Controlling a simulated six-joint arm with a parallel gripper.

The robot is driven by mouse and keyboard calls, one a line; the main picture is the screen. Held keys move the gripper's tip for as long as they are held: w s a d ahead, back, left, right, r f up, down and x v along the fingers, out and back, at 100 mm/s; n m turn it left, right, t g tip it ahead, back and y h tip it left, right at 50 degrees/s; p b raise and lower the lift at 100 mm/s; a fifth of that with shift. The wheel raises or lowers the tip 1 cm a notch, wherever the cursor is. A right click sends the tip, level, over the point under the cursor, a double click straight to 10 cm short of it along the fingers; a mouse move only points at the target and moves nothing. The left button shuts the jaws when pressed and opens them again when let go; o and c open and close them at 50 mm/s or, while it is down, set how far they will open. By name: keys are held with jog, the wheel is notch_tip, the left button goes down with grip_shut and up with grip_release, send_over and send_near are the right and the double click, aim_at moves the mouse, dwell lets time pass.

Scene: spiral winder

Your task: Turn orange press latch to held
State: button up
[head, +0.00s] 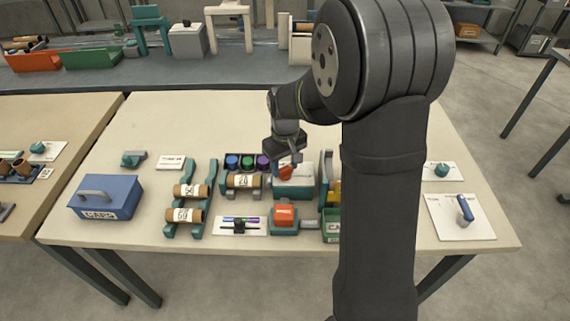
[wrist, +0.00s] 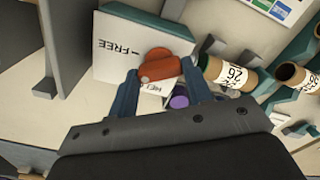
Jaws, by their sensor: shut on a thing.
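The orange press latch (head: 285,172) is on the white-faced teal press housing (head: 300,182) right of the middle of the table. In the wrist view the latch (wrist: 160,64) lies between my fingertips, in front of a white face (wrist: 112,66) marked FREE and, partly covered, HELD. My gripper (head: 289,160) reaches down to the latch from above. In the wrist view my gripper (wrist: 164,76) is shut on the latch, with one blue finger on each side. The HELD label (wrist: 152,87) is partly hidden by the latch and fingers.
A labelled cardboard tube (head: 243,181) lies left of the housing, with coloured spools (head: 247,162) behind it. An orange block (head: 284,214) on a teal base stands in front. Tubes on a teal rack (head: 188,191) and a blue case (head: 106,197) are further left. My arm hides part of the right side.

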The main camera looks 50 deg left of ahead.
aim_at(285, 168)
jog(key=n, duration=0.5)
jog(key=shift+n, duration=0.3)
jog(key=n, duration=0.5)
jog(key=shift+n, duration=0.4)
jog(key=o, duration=1)
notch_tip(285, 168, up, 18)
jog(key=shift+f, duration=0.25)
jog(key=shift+f, duration=0.1)
notch_tip(285, 168, down, 17)
jog(key=shift+f, duration=0.2)
dwell(0.5)
